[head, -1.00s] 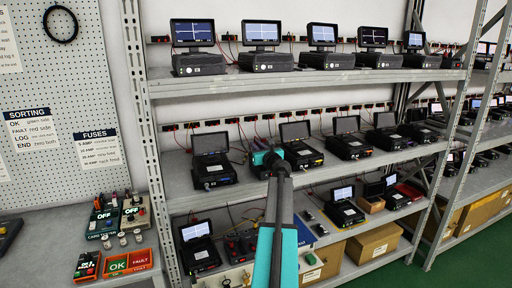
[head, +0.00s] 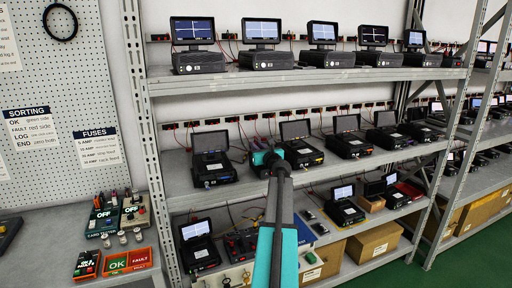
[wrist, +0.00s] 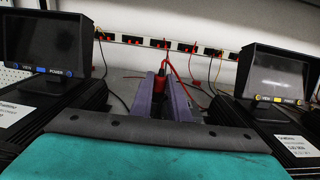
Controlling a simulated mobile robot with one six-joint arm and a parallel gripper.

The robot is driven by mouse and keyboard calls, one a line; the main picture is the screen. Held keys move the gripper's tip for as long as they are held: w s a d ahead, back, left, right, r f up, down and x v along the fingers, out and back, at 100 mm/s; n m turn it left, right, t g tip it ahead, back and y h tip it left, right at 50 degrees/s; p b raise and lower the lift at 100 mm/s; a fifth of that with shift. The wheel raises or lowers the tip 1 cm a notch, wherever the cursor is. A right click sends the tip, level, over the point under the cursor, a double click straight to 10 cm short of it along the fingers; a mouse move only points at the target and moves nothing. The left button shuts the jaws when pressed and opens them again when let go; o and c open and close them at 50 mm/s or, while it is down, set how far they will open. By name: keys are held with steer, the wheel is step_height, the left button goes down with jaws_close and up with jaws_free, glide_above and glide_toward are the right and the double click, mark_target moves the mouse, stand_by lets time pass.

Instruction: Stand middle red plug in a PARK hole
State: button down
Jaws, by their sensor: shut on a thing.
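My gripper (wrist: 160,98) shows in the wrist view as two purple fingers shut on a red plug (wrist: 160,80), which stands roughly upright between them. A red lead (wrist: 175,72) runs near it toward the wall sockets. In the head view my gripper (head: 264,144) is over the middle shelf, between two black test units, with its fingers partly hidden by my own wrist. The plug cannot be made out there. No hole marked PARK can be read in either view, and the plug's lower end is hidden.
A black unit stands close on the left (wrist: 50,60) and another on the right (wrist: 275,85). A socket strip (wrist: 190,48) with red plugs runs along the back wall. The grey middle shelf (head: 185,180) has a narrow clear strip between the units.

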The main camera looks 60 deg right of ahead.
stand_by(0.3)
steer(key=c, duration=1.2)
jaws_free()
steer(key=shift+r, duration=0.1)
steer(key=shift+r+p, duration=2.15)
steer(key=shift+r, duration=0.5)
steer(key=shift+s, duration=0.15)
